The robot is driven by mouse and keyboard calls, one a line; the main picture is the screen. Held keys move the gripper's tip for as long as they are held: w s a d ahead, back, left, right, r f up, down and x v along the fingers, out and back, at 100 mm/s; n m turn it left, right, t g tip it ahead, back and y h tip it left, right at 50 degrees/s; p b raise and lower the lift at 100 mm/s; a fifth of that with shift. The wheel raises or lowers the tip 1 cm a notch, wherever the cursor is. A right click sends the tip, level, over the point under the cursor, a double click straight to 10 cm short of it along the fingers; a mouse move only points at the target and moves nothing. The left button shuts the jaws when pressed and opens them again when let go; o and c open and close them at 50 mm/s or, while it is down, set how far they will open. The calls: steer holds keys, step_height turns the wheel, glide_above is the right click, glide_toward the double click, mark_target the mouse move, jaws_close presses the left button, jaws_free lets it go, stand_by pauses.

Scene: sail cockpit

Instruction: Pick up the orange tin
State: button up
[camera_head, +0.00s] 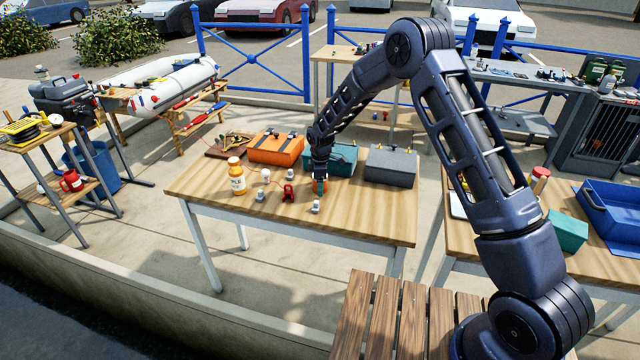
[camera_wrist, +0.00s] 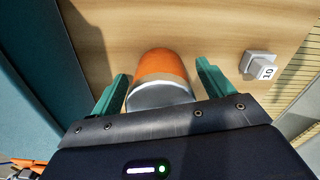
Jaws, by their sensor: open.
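The orange tin (camera_wrist: 163,66) stands on the wooden table, an orange cylinder with a silver end facing the wrist camera. My gripper (camera_wrist: 162,72) is open, with one teal finger on each side of the tin. In the wrist view a gap shows between the tin and each finger, wider on the right. In the head view my gripper (camera_head: 320,184) is low over the middle of the table, and only a little orange of the tin shows between the fingers.
Behind my gripper stand an orange toolbox (camera_head: 276,149), a teal toolbox (camera_head: 343,160) and a grey toolbox (camera_head: 391,167). To the left are an orange jar (camera_head: 237,178), a red item (camera_head: 288,193) and small grey blocks. One block (camera_wrist: 259,65) marked 10 is close on the right.

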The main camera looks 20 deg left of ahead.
steer(key=c, duration=1.1)
